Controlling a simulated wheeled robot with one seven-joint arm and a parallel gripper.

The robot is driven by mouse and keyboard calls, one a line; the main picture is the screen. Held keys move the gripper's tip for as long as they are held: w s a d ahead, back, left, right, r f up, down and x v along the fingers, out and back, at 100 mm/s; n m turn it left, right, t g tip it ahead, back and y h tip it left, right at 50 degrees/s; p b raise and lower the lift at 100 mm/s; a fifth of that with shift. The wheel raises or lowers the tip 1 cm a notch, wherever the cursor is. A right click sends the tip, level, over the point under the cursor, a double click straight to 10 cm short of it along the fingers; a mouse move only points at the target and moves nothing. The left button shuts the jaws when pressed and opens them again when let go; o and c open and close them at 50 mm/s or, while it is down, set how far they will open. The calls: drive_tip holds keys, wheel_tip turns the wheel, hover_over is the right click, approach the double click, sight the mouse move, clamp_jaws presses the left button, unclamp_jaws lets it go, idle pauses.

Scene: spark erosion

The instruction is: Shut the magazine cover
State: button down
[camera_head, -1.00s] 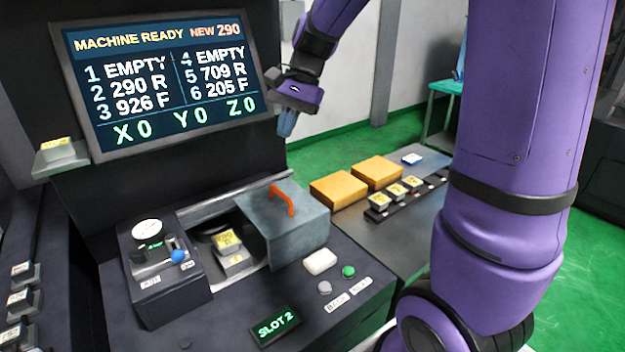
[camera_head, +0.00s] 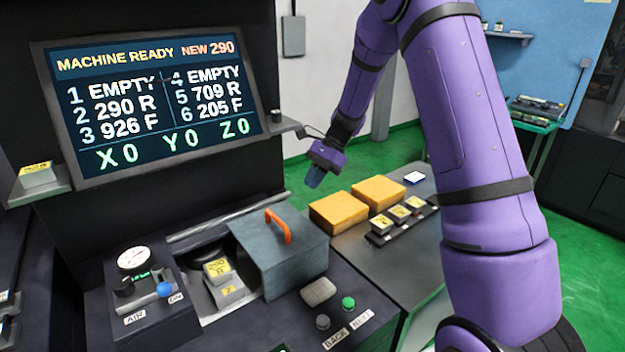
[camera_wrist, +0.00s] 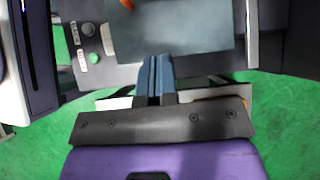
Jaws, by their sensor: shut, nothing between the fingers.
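The magazine cover (camera_head: 284,256) is a grey box-shaped hood with an orange handle (camera_head: 278,226) on top. It stands at the right part of the magazine opening, and the left part is uncovered. A tool holder with a yellow label (camera_head: 218,270) shows in that open part. My gripper (camera_head: 314,178) is up behind and right of the cover, apart from it, with blue fingers together and empty. In the wrist view my gripper (camera_wrist: 155,75) points toward the grey cover (camera_wrist: 170,30), and the orange handle shows at the top edge.
A screen (camera_head: 160,110) stands behind the magazine. An air unit with a gauge and blue knob (camera_head: 164,289) sits left of the opening. Buttons (camera_head: 348,303) lie in front of the cover. Orange blocks (camera_head: 340,211) and a rack of labelled holders (camera_head: 400,214) are at right.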

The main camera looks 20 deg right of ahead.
hover_over(300, 222)
wheel_tip(300, 222, down, 5)
drive_tip(key=shift+d+f, duration=0.1)
drive_tip(key=a, duration=0.2)
drive_tip(key=a+f, duration=0.1)
drive_tip(key=shift+s+a, duration=0.3)
drive_tip(key=shift+a, duration=0.3)
drive_tip(key=s+a, duration=0.1)
drive_tip(key=a, duration=0.7)
drive_tip(key=s+a, duration=0.2)
drive_tip(key=a, duration=0.7)
drive_tip(key=shift+s, duration=0.3)
